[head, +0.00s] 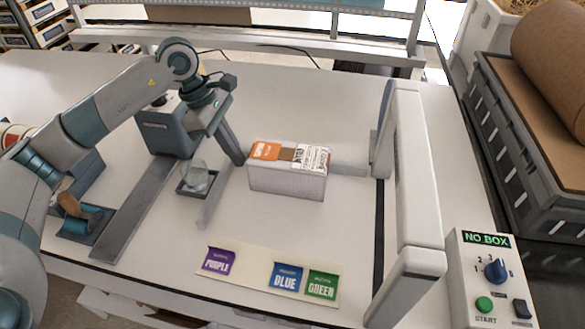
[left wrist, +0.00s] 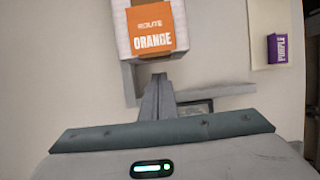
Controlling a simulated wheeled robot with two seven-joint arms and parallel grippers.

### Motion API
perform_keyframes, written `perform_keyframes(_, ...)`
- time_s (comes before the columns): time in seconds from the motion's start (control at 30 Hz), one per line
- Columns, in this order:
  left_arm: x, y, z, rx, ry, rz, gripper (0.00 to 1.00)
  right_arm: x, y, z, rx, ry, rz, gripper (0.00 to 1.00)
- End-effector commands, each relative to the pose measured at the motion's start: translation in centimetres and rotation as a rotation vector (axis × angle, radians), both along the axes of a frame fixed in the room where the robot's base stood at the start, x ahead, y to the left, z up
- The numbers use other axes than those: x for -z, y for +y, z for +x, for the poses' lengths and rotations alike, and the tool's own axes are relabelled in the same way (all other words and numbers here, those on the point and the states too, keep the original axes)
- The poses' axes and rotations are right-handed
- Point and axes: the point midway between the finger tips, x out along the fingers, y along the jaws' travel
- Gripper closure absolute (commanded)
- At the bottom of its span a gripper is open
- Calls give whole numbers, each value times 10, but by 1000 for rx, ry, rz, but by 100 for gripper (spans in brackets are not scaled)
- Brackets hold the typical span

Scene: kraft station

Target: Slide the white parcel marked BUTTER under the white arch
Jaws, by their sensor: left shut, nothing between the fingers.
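A white parcel (head: 285,181) lies on the white table left of the arch, with an orange label and a printed white label on top. It also shows in the left wrist view (left wrist: 122,35), where the orange label reads ROUTE ORANGE. I cannot read BUTTER on it. The white arch (head: 416,170) stands at the right, and the parcel is outside it. My left gripper (head: 241,160) is shut and empty, pointing down at the parcel's left end. In the left wrist view its fingertips (left wrist: 158,77) are close to the parcel; I cannot tell whether they touch.
Grey guide rails lie along the table. A control box (head: 489,265) reading NO BOX stands right of the arch.

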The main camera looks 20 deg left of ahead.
Motion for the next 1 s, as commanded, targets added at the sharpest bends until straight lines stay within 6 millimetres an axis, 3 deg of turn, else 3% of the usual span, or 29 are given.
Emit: perform_keyframes(1.0,2,-30,2,1,0,0,100,9,0,-1,0,-10,2,69)
